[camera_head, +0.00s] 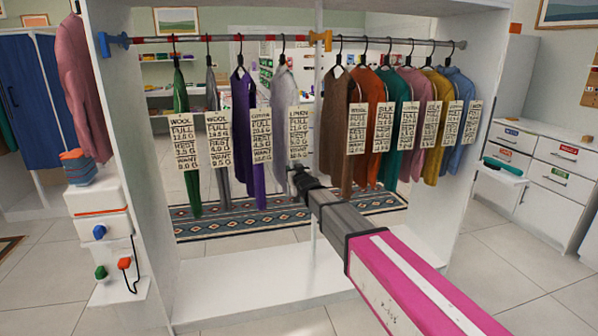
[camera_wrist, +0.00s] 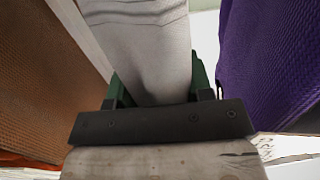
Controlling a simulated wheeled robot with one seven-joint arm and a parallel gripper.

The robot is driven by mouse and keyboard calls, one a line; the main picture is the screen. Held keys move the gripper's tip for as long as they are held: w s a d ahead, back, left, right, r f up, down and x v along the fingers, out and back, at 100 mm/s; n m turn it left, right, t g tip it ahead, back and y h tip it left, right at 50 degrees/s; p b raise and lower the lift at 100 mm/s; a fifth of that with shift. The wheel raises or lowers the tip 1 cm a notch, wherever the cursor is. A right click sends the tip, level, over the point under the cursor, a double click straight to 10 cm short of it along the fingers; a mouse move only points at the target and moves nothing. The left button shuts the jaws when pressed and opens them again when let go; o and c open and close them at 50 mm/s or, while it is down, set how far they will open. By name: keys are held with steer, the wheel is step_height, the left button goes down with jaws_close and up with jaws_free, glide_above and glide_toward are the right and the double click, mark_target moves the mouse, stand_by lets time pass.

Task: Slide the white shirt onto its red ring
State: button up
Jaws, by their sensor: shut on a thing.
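The white shirt (camera_head: 284,88) hangs on a dark hanger from the rail (camera_head: 200,38), between the purple garment (camera_head: 243,95) and the brown one (camera_head: 336,110). A paper tag (camera_head: 298,133) covers part of its front. My gripper (camera_head: 299,178) reaches up to the shirt's lower part. In the wrist view the white cloth (camera_wrist: 150,50) runs down between the green finger pads of my gripper (camera_wrist: 160,92), which is shut on it. Small reddish bands show on the rail left of the yellow-orange bracket (camera_head: 320,40); I cannot tell which is the red ring.
A green garment (camera_head: 180,95) and a grey one hang further left. Several coloured garments hang right of the brown one. In the wrist view brown cloth (camera_wrist: 45,85) and purple cloth (camera_wrist: 265,60) flank the fingers closely. The wardrobe floor (camera_head: 265,275) is clear.

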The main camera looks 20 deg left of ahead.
steer(key=shift+s+a, duration=0.4)
steer(key=shift+a, duration=0.25)
steer(key=shift+s+a, duration=0.4)
steer(key=shift+a, duration=0.3)
steer(key=shift+s+a, duration=0.4)
steer(key=shift+a, duration=0.25)
steer(key=o, duration=1.2)
steer(key=shift+s+a, duration=0.1)
steer(key=v, duration=1)
steer(key=shift+s+d, duration=0.25)
steer(key=shift+s, duration=0.05)
